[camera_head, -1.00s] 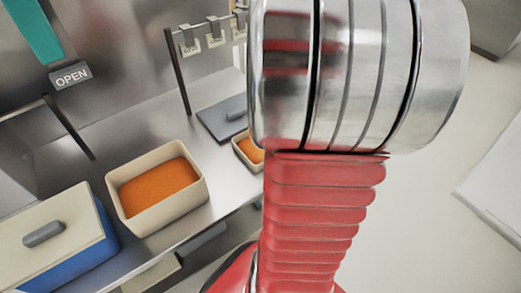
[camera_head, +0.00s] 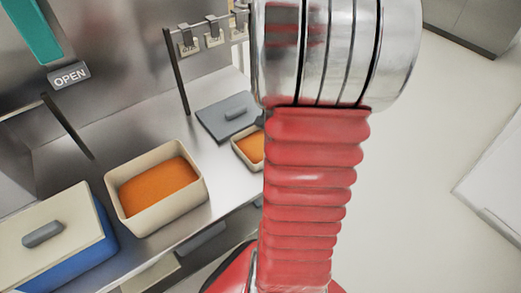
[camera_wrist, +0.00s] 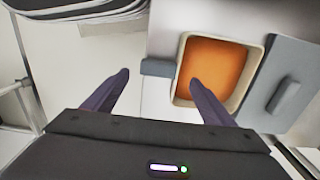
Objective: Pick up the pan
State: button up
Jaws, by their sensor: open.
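A small cream pan with orange contents stands near the counter's edge in the head view (camera_head: 243,161), partly hidden behind my arm. It also shows in the wrist view (camera_wrist: 178,72), right of centre. My gripper (camera_wrist: 158,80) is open, with its two dark fingers spread and nothing between them. The right fingertip overlaps the pan's left part in the picture, and the left one shows against the pale floor. I cannot tell the height between fingers and pan. My gripper is hidden in the head view.
A grey lid (camera_head: 228,116) lies beside the small pan. A larger cream bin (camera_head: 162,221) with orange contents and a blue bin (camera_head: 75,270) with a cream lid stand to the left on the steel counter (camera_head: 115,150). Clear floor (camera_head: 415,150) lies right of my arm.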

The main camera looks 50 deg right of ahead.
jog(key=shift+a+f, duration=0.15)
jog(key=shift+f, duration=2.05)
jog(key=shift+c, duration=0.5)
jog(key=c, duration=1)
